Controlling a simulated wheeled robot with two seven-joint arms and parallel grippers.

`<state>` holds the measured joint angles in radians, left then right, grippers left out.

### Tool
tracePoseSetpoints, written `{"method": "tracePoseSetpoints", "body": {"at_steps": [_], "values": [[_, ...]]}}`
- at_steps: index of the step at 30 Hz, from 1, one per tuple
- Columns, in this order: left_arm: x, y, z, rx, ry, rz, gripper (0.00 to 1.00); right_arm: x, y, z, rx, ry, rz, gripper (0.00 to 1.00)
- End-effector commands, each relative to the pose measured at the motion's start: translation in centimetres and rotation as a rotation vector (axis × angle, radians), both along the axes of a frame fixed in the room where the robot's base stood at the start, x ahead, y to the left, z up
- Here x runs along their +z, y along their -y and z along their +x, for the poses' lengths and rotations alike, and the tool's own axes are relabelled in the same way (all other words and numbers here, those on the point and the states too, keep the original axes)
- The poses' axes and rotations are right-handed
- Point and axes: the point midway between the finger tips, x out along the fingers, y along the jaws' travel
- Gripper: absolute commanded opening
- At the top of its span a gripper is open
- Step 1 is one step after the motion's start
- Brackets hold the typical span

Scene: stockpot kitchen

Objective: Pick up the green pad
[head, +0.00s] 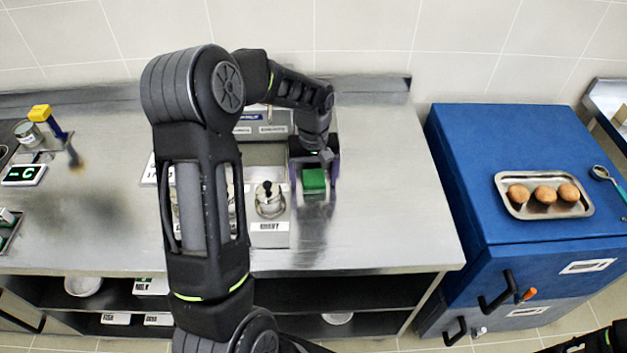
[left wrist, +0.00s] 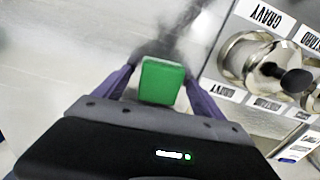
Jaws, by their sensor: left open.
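The green pad (head: 313,180) is a small green block on the steel counter, right of the station with the labelled pots. My left gripper (head: 314,188) is over it, pointing down, with its two purple fingers on either side of the pad. In the left wrist view the green pad (left wrist: 162,82) sits between the open fingers of the left gripper (left wrist: 160,84). I cannot tell whether the fingers touch it. My right gripper is not clearly in view; only a dark part of my body shows at the bottom right.
A lidded pot labelled GRAVY (left wrist: 250,58) stands close beside the left gripper. The steel counter (head: 390,200) is clear to the right. A blue cabinet (head: 460,160) further right carries a metal tray (head: 508,206) with brown round items and a ladle (head: 600,173).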

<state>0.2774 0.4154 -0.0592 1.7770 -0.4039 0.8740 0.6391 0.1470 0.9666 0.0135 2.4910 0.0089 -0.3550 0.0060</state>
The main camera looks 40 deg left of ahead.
Motion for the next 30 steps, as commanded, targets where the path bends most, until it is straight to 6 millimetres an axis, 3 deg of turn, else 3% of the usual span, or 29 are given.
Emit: {"method": "tracePoseSetpoints", "body": {"at_steps": [24,30], "values": [[0.02,0.0,0.0,0.0,0.0,0.0,0.15,0.01,0.01,0.01,0.0,0.0,0.0,0.0],[0.04,-0.01,0.01,0.0,0.0,0.0,0.15,0.0,0.0,0.01,0.0,0.0,0.0,0.0]]}}
